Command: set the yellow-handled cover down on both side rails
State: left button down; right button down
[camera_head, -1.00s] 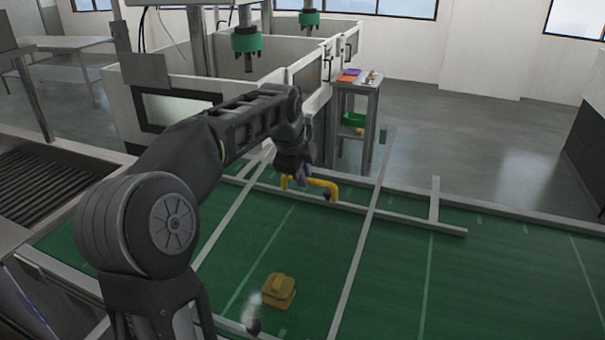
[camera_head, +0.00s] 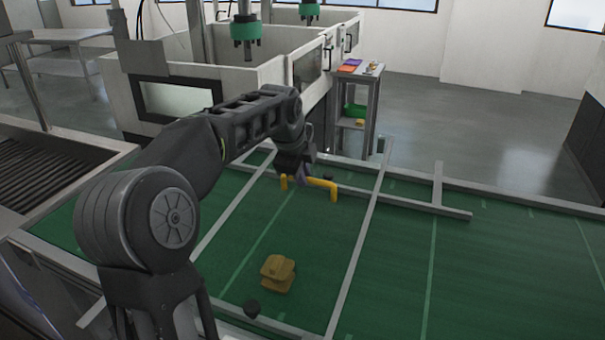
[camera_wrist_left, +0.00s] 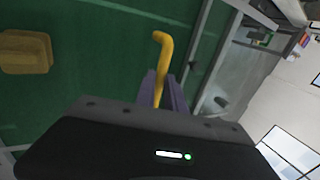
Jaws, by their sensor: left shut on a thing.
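My left gripper (camera_head: 303,179) is shut on the yellow handle (camera_head: 324,184) of the cover, over the far part of the green surface. In the left wrist view the bent yellow handle (camera_wrist_left: 164,55) stands between the purplish fingers (camera_wrist_left: 162,92). The cover's panel cannot be told apart from the green surface below. A long grey bar (camera_head: 362,240) runs front to back right of the gripper, and another (camera_head: 232,212) runs on its left. I cannot tell whether the cover touches them. My right gripper is not in view.
A grey crossbar (camera_head: 420,208) lies to the right. White tanks (camera_head: 265,75) and a small stand (camera_head: 358,95) are behind.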

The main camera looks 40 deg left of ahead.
pick_arm(q)
jog(key=shift+s+r, duration=0.15)
jog(key=shift+s, duration=0.05)
jog(key=shift+s+d+b, duration=0.15)
jog(key=shift+s+b, duration=0.1)
jog(key=shift+b, duration=0.1)
jog(key=shift+f+b, duration=1.05)
jog(key=shift+f, duration=0.3)
dwell(1.7)
jog(key=c, duration=1.3)
grip_release()
jog(key=shift+s, duration=0.1)
jog(key=shift+c, duration=0.2)
jog(key=shift+f, duration=0.25)
jog(key=shift+r, duration=0.2)
jog(key=v, duration=0.7)
jog(key=shift+s+d+r+b, duration=0.15)
jog(key=shift+r+b, duration=0.15)
jog(key=shift+b, duration=0.1)
